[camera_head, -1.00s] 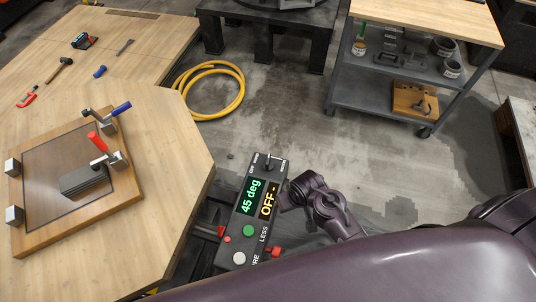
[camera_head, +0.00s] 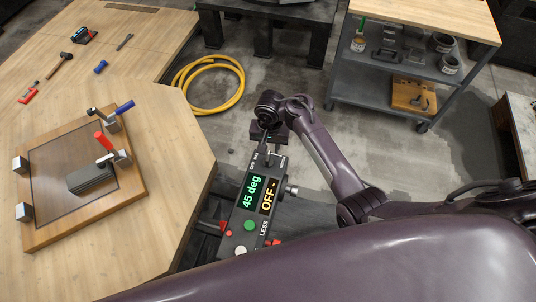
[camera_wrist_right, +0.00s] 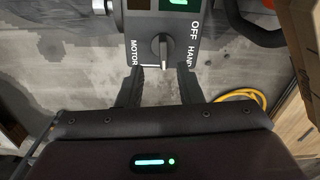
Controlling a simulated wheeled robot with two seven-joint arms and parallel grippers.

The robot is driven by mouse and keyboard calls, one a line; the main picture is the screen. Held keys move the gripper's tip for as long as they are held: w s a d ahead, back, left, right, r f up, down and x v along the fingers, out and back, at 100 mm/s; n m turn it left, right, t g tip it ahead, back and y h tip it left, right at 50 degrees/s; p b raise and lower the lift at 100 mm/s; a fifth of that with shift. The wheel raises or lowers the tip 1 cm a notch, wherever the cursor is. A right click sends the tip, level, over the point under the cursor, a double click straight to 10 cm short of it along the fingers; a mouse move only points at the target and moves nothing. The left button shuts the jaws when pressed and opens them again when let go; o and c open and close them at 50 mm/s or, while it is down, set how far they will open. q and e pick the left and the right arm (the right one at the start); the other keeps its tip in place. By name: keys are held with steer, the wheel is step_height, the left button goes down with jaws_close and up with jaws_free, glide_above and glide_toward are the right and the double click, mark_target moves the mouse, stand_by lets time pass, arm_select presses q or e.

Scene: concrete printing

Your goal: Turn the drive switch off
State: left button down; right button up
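The control panel (camera_head: 238,222) is a dark box with a green "45 deg" readout and a yellow "OFF -" readout. The drive switch (camera_wrist_right: 162,48) is a grey rotary knob at the panel's end, with labels MOTOR, OFF and HAND around it. In the head view the switch (camera_head: 267,160) is partly hidden by my right gripper (camera_head: 268,145). In the right wrist view my right gripper (camera_wrist_right: 161,86) is open and empty, its fingers on either side of the knob's line; I cannot tell whether they touch it. My left gripper is not in view.
A wooden table (camera_head: 165,190) with a framed board (camera_head: 45,230) and clamps stands left of the panel. The panel has a green button (camera_head: 249,225) and a side knob (camera_head: 292,190). A yellow hose (camera_head: 213,107) lies on the floor. A shelf cart (camera_head: 400,75) stands at the back right.

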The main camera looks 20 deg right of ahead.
mark_target(268, 156)
steer(key=shift+w+a+r, duration=0.1)
steer(key=shift+w, duration=0.25)
steer(key=shift+f, duration=0.2)
step_height(268, 156, down, 7)
steer(key=shift+f+b, duration=0.1)
steer(key=shift+b, duration=1.05)
jaws_close()
